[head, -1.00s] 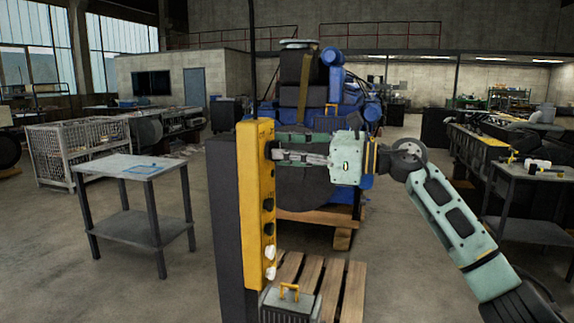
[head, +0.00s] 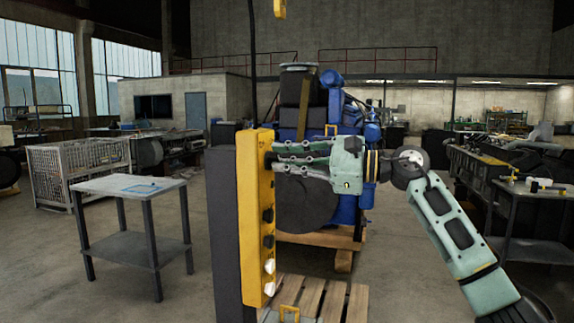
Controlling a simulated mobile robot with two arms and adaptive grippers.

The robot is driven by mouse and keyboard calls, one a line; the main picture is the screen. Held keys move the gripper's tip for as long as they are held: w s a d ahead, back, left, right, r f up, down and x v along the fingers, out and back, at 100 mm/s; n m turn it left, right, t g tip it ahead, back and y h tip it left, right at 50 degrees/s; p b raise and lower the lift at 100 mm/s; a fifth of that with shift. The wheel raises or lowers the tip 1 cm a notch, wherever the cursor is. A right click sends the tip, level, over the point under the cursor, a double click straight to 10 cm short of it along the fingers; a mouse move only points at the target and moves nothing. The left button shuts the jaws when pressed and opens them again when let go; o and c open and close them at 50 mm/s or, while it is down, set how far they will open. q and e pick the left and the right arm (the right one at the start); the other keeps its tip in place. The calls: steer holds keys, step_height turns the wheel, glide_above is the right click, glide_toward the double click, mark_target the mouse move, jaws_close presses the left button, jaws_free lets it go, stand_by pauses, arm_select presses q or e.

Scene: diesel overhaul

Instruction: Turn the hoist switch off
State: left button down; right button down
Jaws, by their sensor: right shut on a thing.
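The yellow control box (head: 257,215) stands upright on a dark post (head: 224,230) in the middle of the head view. Its right-hand face carries a column of dark knobs and white buttons. The hoist switch, the topmost knob (head: 270,161), is mostly hidden by fingertips. My right gripper (head: 277,160) reaches in from the right and is shut on this knob. Its two fingers show one above the other. The knob's exact setting cannot be seen. My left gripper is not in view.
A blue engine (head: 345,125) stands on a pallet behind my right gripper. A grey table (head: 130,187) is at left, near a wire-mesh crate (head: 65,175). A wooden pallet (head: 325,295) lies at the post's foot. A yellow hook (head: 280,8) hangs above. Open floor lies between.

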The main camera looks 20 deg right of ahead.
steer(key=shift+f, duration=0.1)
stand_by(0.3)
steer(key=c, duration=1.8)
jaws_free()
steer(key=shift+o, duration=0.2)
steer(key=v, duration=1.2)
